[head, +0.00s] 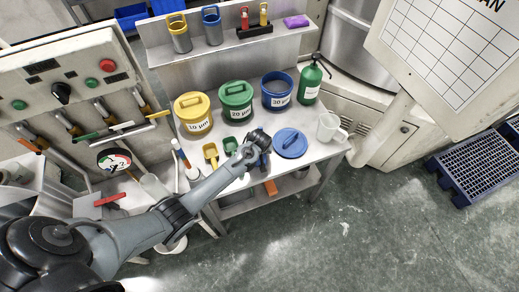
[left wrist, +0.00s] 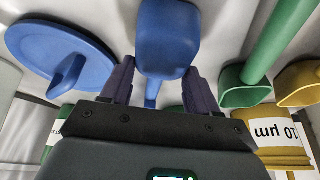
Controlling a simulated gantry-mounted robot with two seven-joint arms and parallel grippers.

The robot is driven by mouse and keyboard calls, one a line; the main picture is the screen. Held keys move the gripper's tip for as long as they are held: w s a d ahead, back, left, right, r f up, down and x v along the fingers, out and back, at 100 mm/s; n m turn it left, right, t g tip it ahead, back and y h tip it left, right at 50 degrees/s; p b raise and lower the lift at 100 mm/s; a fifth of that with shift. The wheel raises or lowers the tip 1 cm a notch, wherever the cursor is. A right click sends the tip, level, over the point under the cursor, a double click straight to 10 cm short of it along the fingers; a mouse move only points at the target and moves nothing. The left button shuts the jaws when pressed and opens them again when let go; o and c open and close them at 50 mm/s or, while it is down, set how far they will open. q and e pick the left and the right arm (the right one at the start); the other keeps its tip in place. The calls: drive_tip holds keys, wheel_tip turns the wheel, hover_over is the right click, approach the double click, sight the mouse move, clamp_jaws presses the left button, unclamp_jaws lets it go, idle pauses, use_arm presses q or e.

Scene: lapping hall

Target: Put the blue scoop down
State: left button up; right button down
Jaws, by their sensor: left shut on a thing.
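The blue scoop (left wrist: 168,38) is between the two fingers of my left gripper (left wrist: 160,88), which is shut on it. In the head view my left gripper (head: 260,148) is over the front of the steel bench (head: 318,152), and it mostly hides the scoop there. I cannot tell whether the scoop touches the bench. A round blue lid (head: 291,142) lies just right of the gripper; it also shows in the left wrist view (left wrist: 50,50). A green scoop (head: 230,144) and a yellow scoop (head: 210,153) lie to the left. My right gripper is out of view.
Behind stand a yellow tub (head: 194,115), a green tub (head: 236,101), an open blue tub (head: 278,92) and a green bottle (head: 311,80). A clear jug (head: 327,127) stands at the bench's right end. A control panel (head: 75,85) is at left.

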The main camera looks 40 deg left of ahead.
use_arm(q)
drive_tip(key=shift+f, duration=0.1)
drive_tip(key=o, duration=1.1)
drive_tip(key=shift+c, duration=0.2)
drive_tip(key=shift+s+r, duration=0.1)
drive_tip(key=shift+r, duration=0.35)
drive_tip(key=p+v, duration=0.2)
drive_tip(key=v, duration=0.8)
drive_tip(key=s+d+r+m+h, duration=0.1)
drive_tip(key=s+d+r+m, duration=0.1)
drive_tip(key=s, duration=0.6)
drive_tip(key=s+d+r+m+h, duration=0.1)
drive_tip(key=s+d+m, duration=0.3)
drive_tip(key=s, duration=0.5)
drive_tip(key=s+d+r+m+h, duration=0.1)
drive_tip(key=s+d+r+m, duration=0.2)
drive_tip(key=s, duration=0.6)
drive_tip(key=shift+s+d+r+m, duration=0.3)
drive_tip(key=shift+d+r, duration=0.1)
drive_tip(key=shift+d, duration=0.6)
